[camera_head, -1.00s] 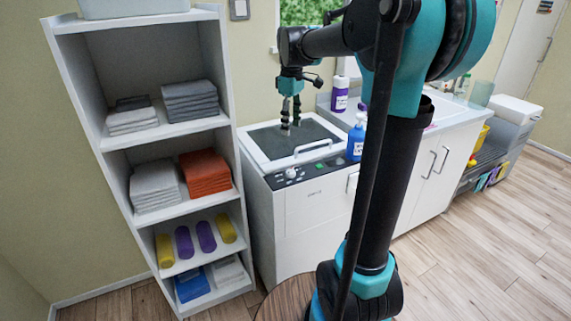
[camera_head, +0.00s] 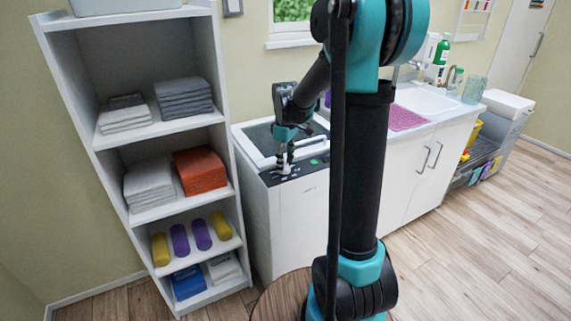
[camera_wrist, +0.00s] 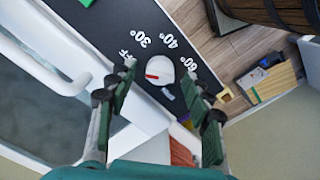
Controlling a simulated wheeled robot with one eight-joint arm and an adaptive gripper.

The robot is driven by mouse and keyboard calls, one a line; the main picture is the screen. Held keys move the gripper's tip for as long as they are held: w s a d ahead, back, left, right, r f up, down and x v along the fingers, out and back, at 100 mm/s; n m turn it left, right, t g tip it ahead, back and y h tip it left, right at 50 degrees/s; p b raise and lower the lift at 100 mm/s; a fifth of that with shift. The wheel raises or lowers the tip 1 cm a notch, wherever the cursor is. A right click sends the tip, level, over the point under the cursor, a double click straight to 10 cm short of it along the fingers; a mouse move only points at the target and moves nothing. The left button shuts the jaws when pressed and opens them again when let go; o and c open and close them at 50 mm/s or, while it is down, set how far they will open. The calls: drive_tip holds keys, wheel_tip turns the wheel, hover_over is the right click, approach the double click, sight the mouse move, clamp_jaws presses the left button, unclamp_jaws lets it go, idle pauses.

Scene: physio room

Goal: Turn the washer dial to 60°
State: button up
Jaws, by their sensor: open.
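The washer (camera_head: 300,225) is a white top-loader with a dark control panel along its front top edge. In the wrist view the dial (camera_wrist: 160,69) is a round white knob with a red mark on its left side, toward the OFF label. The labels OFF, 30°, 40° and 60° (camera_wrist: 188,64) curve around it. My gripper (camera_wrist: 160,86) is open, and the dial shows between its two fingertips in the picture; I cannot tell whether they touch it. In the head view my gripper (camera_head: 286,160) points down at the panel and hides the dial.
A white shelf (camera_head: 226,120) with folded towels stands left of the washer. A sink counter (camera_head: 410,125) is to the right. A wooden round surface (camera_head: 275,300) is near the front.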

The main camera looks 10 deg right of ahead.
drive_tip(key=shift+f, duration=0.3)
drive_tip(key=shift+c, duration=0.6)
clamp_jaws()
